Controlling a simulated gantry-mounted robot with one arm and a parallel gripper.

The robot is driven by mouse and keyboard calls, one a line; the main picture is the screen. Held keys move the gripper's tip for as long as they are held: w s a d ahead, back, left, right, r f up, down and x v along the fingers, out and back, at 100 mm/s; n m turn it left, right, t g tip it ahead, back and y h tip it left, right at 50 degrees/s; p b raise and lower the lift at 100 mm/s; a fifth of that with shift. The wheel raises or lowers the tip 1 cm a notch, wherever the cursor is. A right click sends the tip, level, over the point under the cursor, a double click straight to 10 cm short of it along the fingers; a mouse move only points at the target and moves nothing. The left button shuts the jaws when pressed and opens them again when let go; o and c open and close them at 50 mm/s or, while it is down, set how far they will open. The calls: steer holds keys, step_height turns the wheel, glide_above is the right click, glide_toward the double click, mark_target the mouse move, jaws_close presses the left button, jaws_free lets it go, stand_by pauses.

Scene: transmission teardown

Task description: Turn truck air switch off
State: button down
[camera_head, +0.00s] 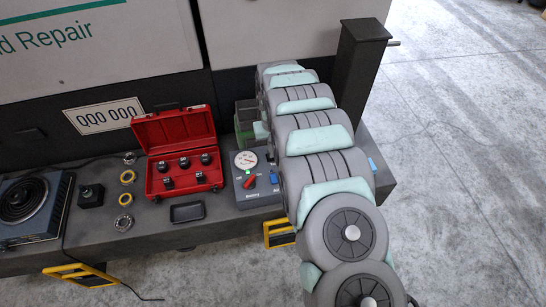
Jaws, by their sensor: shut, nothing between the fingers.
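A grey-blue control box (262,198) sits on the truck's deck right of the red toolbox. It carries a round white gauge (245,160), a red knob (250,182) above a label that seems to read "Battery", and a small blue switch (273,177). The blue switch stands above a second label, too small and partly covered to read surely. The switch's exact position is too small to tell. My large grey arm with mint pads crosses just right of the box and covers its right edge. My gripper does not show; the far end of the arm shows no fingers.
An open red toolbox (175,128) with black sockets stands left of the box. A black tray (188,212), several rings, a small black block (91,195) and a hot plate (28,207) lie further left. A dark post (358,75) rises behind my arm. Open floor lies right.

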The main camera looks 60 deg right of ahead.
mark_target(273, 175)
step_height(273, 175, down, 11)
steer(key=shift+f+b, duration=0.15)
steer(key=shift+b, duration=0.65)
steer(key=shift+f+b, duration=0.4)
steer(key=shift+f, duration=0.25)
steer(key=shift+w+d+f+b, duration=0.1)
steer(key=shift+f+b, duration=0.2)
steer(key=shift+b, duration=0.15)
steer(key=shift+r, duration=0.1)
steer(key=shift+r+p, duration=0.15)
steer(key=shift+p, duration=0.55)
steer(key=shift+s+a+p, duration=0.55)
steer(key=shift+a+p, duration=0.15)
steer(key=shift+p, duration=1)
steer(key=shift+r, duration=0.15)
